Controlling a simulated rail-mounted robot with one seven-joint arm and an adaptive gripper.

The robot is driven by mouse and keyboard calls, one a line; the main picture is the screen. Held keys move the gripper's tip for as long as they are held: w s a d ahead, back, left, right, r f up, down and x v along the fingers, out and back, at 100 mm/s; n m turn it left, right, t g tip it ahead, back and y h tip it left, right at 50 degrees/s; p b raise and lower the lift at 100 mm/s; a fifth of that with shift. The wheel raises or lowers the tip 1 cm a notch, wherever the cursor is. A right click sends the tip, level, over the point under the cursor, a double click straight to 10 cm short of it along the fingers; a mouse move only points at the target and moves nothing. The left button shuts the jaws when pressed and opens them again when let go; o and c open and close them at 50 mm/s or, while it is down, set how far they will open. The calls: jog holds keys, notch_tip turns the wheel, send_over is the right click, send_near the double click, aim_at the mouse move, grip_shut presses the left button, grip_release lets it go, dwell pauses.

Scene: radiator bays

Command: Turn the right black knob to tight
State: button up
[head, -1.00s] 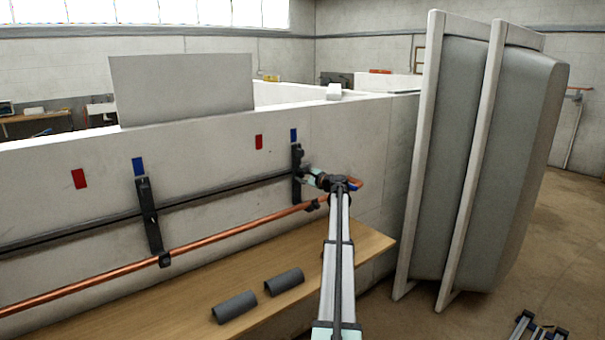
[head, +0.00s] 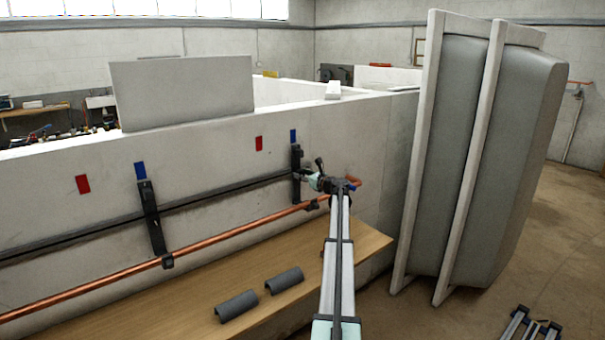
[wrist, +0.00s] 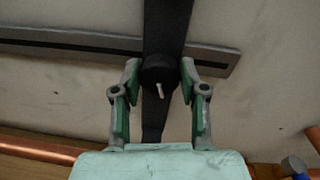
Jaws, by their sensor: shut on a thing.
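The right black knob (wrist: 158,72) is round and dark with a short white pointer line. In the wrist view the line points down and slightly right. The knob sits on the right black upright bracket (head: 296,158), which also shows in the wrist view (wrist: 165,28). My gripper (wrist: 160,72) has a finger on either side of the knob and is shut on it. In the head view my gripper (head: 310,175) reaches the right bracket from the right and mostly hides the knob.
A second black bracket (head: 151,220) stands to the left. Red (head: 259,143) and blue (head: 293,136) marks are on the wall above. A copper pipe (head: 120,281) runs below, over a wooden bench (head: 350,240) holding two dark half-round pieces (head: 237,306). Large grey panels (head: 445,160) stand at right.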

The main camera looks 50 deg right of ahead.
jog(key=shift+m, duration=0.3)
jog(key=o, duration=1.1)
jog(key=shift+w, duration=0.1)
jog(key=shift+s, duration=0.2)
jog(key=s, duration=0.4)
jog(key=s+a, duration=0.1)
jog(key=s, duration=0.2)
jog(key=s+a, duration=0.1)
jog(key=s, duration=0.3)
jog(key=shift+s+a+r, duration=0.1)
jog(key=shift+s, duration=0.2)
